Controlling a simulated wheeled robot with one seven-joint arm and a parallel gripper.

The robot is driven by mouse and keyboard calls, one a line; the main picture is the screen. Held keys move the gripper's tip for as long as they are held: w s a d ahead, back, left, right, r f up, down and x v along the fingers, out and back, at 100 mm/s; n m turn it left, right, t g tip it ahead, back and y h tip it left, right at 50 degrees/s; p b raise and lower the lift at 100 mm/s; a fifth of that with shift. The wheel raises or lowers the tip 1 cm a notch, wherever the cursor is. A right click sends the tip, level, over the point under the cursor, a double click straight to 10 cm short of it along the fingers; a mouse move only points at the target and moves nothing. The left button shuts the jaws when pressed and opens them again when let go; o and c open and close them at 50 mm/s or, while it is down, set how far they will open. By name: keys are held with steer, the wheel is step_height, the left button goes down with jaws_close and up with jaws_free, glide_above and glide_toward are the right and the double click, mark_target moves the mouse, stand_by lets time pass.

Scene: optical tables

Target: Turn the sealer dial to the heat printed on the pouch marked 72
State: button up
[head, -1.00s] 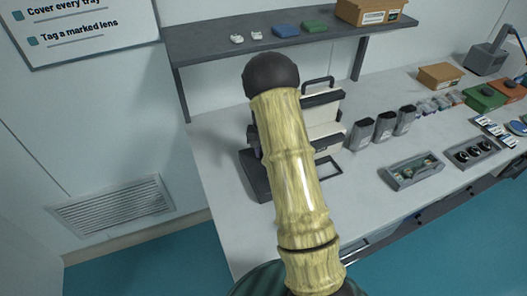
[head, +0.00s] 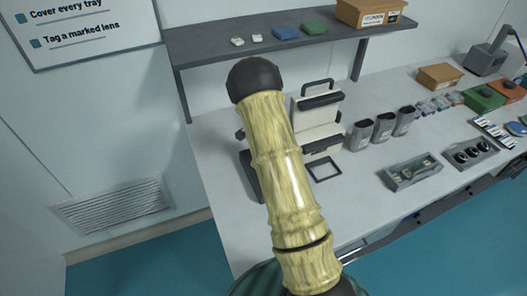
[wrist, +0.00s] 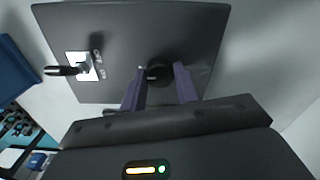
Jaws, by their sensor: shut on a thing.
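In the wrist view, the two purple fingers of my gripper (wrist: 160,70) are shut on a round black dial (wrist: 159,76) on a dark grey panel (wrist: 125,35). The dial has a small light mark at its left side. A white plate with a black lever (wrist: 68,71) is on the same panel to the left; its small print is unreadable. In the head view, the cream and dark sealer (head: 320,105) is partly behind my arm, which hides my gripper. Several grey upright containers (head: 383,128) stand right of the sealer. I cannot make out a pouch marked 72.
A grey shelf (head: 220,44) above the bench holds blue and green items and a cardboard box (head: 370,13). A grey tray (head: 413,172) and a holder with black round parts (head: 471,155) lie at right. The bench's front left is bare.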

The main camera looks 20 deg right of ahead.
steer(key=shift+w+r+m, duration=0.1)
steer(key=shift+m, duration=0.3)
steer(key=o, duration=1)
steer(key=shift+c, duration=0.2)
step_height(320, 180, up, 17)
steer(key=b, duration=0.2)
steer(key=shift+r, duration=0.15)
